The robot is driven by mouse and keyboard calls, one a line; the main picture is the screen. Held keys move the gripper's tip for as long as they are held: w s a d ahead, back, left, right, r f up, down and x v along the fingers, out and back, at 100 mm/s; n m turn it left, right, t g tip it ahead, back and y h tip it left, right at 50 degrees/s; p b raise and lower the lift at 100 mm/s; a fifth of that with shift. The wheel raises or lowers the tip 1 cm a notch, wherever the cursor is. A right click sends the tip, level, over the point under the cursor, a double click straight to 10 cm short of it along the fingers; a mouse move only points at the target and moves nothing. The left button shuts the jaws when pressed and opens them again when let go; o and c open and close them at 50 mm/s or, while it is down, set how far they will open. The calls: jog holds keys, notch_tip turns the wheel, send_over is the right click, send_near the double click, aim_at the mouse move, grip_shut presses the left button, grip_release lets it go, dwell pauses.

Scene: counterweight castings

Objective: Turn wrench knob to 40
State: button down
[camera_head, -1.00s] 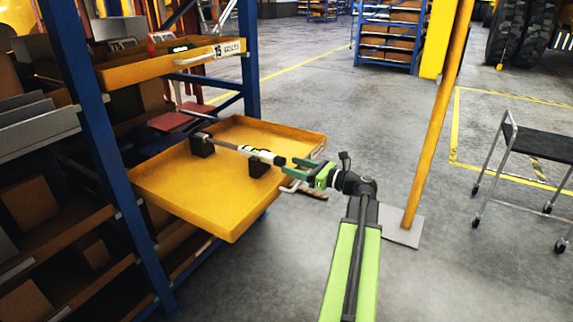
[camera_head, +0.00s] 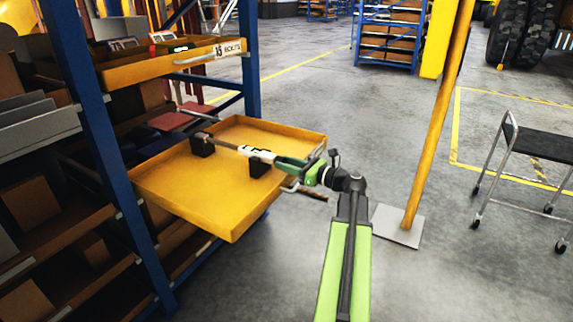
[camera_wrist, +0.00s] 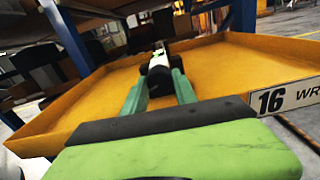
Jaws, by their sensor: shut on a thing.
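The wrench (camera_head: 228,146) lies across two black supports in an open yellow drawer (camera_head: 190,205). Its grey shaft points to the left and its white scale section (camera_head: 258,154) is to the right. My gripper (camera_head: 283,162) is at the right end of the wrench, over the drawer, and is shut on the knob. In the wrist view the gripper's green fingers (camera_wrist: 159,88) close around the dark knob end (camera_wrist: 159,80), with the wrench running away beyond it. The knob is mostly hidden by the fingers, and its scale reading is too small to tell.
The drawer sticks out of a blue-framed shelf (camera_head: 90,150); its label (camera_wrist: 285,98) reads 16. An upper drawer (camera_head: 170,65) labelled 15 is above. A yellow post (camera_head: 437,120) and a black cart (camera_head: 540,150) stand to the right. The floor between is clear.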

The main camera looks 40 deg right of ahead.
jog(key=shift+n, duration=1.6)
jog(key=c, duration=1)
grip_release()
jog(key=v, duration=1.7)
jog(key=shift+s, duration=0.2)
jog(key=shift+d, duration=0.15)
